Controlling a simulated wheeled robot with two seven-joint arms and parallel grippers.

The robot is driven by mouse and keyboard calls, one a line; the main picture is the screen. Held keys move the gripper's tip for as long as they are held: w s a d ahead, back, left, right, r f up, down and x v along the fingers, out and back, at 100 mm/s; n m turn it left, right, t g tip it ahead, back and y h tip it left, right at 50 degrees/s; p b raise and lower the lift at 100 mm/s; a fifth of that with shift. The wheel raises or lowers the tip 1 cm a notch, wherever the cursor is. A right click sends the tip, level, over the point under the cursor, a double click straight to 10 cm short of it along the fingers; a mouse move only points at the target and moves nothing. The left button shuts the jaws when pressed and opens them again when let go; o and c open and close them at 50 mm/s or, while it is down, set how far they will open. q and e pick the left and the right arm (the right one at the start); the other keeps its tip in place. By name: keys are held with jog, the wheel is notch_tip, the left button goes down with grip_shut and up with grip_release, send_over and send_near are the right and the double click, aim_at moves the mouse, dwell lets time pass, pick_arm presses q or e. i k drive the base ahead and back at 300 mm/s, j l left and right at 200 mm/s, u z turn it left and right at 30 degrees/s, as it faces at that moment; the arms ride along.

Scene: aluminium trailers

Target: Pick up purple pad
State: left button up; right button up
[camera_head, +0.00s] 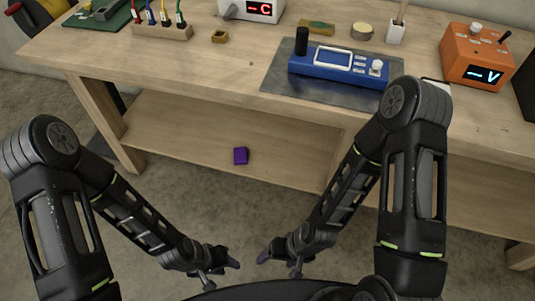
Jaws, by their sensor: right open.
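The purple pad (240,155) is a small dark block on the lower wooden shelf (185,130) of the workbench, close to the shelf's front edge. My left gripper (232,263) is low in the view, in front of the bench and apart from the pad. Its fingers are small and edge-on, so I cannot tell whether they are open. My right gripper (265,257) is open, to the right of the left one, also in front of the bench and apart from the pad.
The workbench top (220,60) overhangs the shelf. On it are a blue device (340,66) on a dark mat (275,82), an orange meter (475,60), a white display box (255,10) and a cable rack (162,31). The shelf around the pad is clear.

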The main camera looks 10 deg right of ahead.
aim_at(240, 153)
jog(key=i+j+u, duration=0.15)
jog(key=j, duration=0.3)
jog(key=i+j+u, duration=0.15)
jog(key=i+j, duration=0.15)
jog(key=j, duration=0.15)
jog(key=i+j+u, duration=0.1)
jog(key=i+j, duration=0.2)
jog(key=j, duration=0.1)
